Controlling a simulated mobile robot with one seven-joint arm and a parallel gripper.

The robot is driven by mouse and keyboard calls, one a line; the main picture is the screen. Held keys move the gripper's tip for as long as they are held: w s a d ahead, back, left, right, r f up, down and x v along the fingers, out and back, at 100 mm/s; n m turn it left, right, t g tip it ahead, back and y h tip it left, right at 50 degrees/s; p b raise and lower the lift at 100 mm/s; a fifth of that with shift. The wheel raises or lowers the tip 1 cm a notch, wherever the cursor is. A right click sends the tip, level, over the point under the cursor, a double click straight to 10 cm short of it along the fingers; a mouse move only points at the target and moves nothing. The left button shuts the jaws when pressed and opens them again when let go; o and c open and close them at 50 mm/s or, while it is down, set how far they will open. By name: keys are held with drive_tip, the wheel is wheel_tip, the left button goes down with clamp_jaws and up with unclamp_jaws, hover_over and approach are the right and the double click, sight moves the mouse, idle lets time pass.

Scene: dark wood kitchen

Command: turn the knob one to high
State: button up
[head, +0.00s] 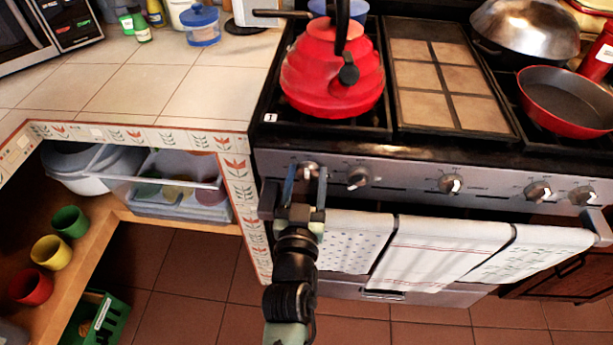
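Several round knobs sit in a row on the silver front panel of the stove (420,178). A small white label with a "1" (270,117) is at the stove top's left front corner. Below it is the leftmost knob (308,169), partly hidden by my gripper. My gripper (306,169) is in front of this knob, its two bluish fingers spread apart, one on each side of it. I cannot tell whether either finger touches the knob. The second knob (358,178) is just to the right and clear of the fingers. The knob's setting cannot be read.
Towels (440,250) hang on the oven handle, right of my gripper. A red kettle (332,68) stands on the left burner and a red pan (565,98) on the right. The tiled counter (140,75) and an open shelf (95,215) lie left.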

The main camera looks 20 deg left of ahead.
drive_tip(key=c, duration=0.5)
drive_tip(key=shift+n, duration=0.3)
drive_tip(key=n, duration=0.3)
drive_tip(key=shift+s+a, duration=0.1)
drive_tip(key=shift+a, duration=0.05)
drive_tip(key=n, duration=0.5)
drive_tip(key=shift+a+f, duration=0.15)
drive_tip(key=shift+a, duration=0.05)
drive_tip(key=o, duration=1.4)
drive_tip(key=shift+c, duration=0.2)
drive_tip(key=shift+s, duration=0.15)
